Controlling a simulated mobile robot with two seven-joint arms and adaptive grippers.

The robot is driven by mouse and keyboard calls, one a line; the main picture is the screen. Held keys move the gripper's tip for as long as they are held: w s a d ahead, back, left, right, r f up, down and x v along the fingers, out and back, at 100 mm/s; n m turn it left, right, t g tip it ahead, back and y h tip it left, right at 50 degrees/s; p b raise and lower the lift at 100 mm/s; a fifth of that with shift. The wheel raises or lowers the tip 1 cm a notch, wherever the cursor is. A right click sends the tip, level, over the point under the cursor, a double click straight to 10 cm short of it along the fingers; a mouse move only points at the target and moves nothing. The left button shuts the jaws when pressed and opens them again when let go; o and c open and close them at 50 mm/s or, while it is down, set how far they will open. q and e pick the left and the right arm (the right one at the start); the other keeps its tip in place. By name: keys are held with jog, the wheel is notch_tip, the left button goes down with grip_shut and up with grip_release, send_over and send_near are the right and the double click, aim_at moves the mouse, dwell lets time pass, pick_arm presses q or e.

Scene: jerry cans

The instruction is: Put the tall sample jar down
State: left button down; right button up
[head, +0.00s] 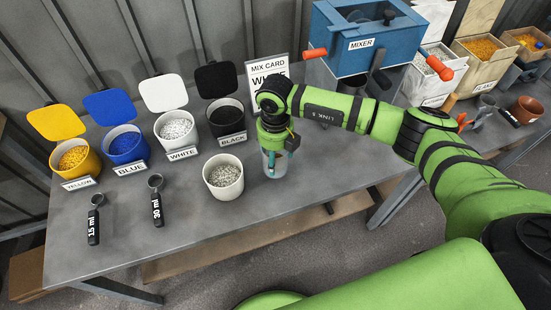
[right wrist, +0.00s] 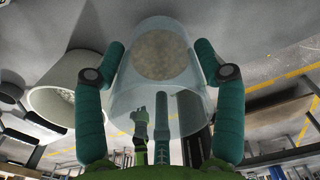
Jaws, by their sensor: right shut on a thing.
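The tall sample jar (head: 281,168) is clear and see-through, upright at the front middle of the grey table (head: 195,225). My right gripper (head: 272,157) is shut on it from above. In the right wrist view the jar (right wrist: 158,95) stands between the two green fingers, with a round speckled patch at its far end. I cannot tell whether its base touches the table. My left gripper is not in view.
A white tub of grey granules (head: 223,176) stands close left of the jar. The black tub (head: 226,120) and mix card (head: 268,75) are behind. Two scoops, 15 ml (head: 95,220) and 30 ml (head: 157,205), lie left. The blue mixer (head: 360,40) stands back right. The table's front edge is near the jar.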

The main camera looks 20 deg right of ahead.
notch_tip(320, 180, down, 2)
jog(key=shift+s+f+p, duration=0.1)
jog(key=shift+f+p, duration=0.15)
jog(key=shift+p, duration=0.1)
jog(key=shift+f, duration=0.25)
jog(key=shift+f, duration=0.25)
jog(key=o, duration=1.3)
jog(key=shift+r, duration=0.2)
